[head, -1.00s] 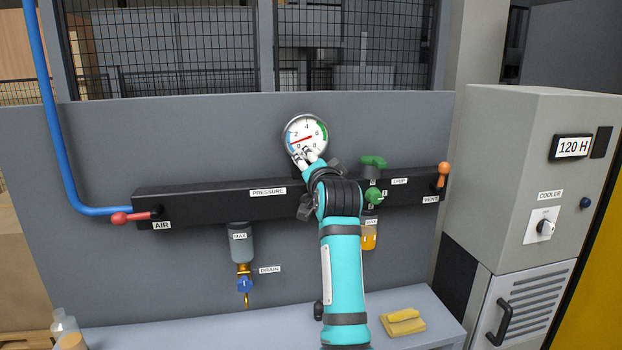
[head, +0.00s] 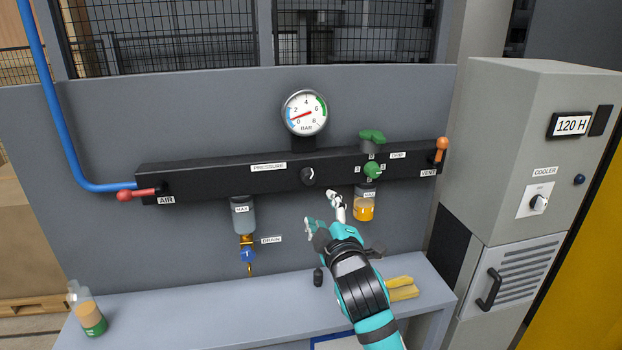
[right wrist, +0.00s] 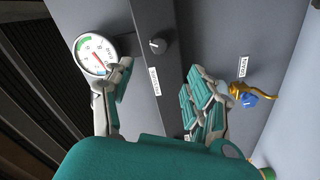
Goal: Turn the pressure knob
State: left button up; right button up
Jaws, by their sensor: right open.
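The pressure knob (head: 308,177) is a small black round knob with a white mark, on the black bar right of the PRESSURE label (head: 268,167). In the right wrist view the knob (right wrist: 159,45) shows beyond and between my fingers. The round gauge (head: 305,113) above it has its red needle near the low end, around 1 to 2; it also shows in the right wrist view (right wrist: 96,55). My right gripper (head: 333,197) is open and empty, below and right of the knob, apart from it. My left gripper is not in view.
A red AIR lever (head: 137,194) is at the bar's left and an orange VENT lever (head: 441,149) at its right. A green knob (head: 373,170) and an amber bowl (head: 364,208) are close to my right gripper.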

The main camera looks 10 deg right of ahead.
aim_at(310, 180)
jog(key=w+p, duration=0.1)
jog(key=w, duration=0.6)
jog(key=w+p, duration=0.2)
jog(key=w, duration=0.4)
jog(key=shift+w+d, duration=0.2)
jog(key=shift+w, duration=0.15)
jog(key=c, duration=1.1)
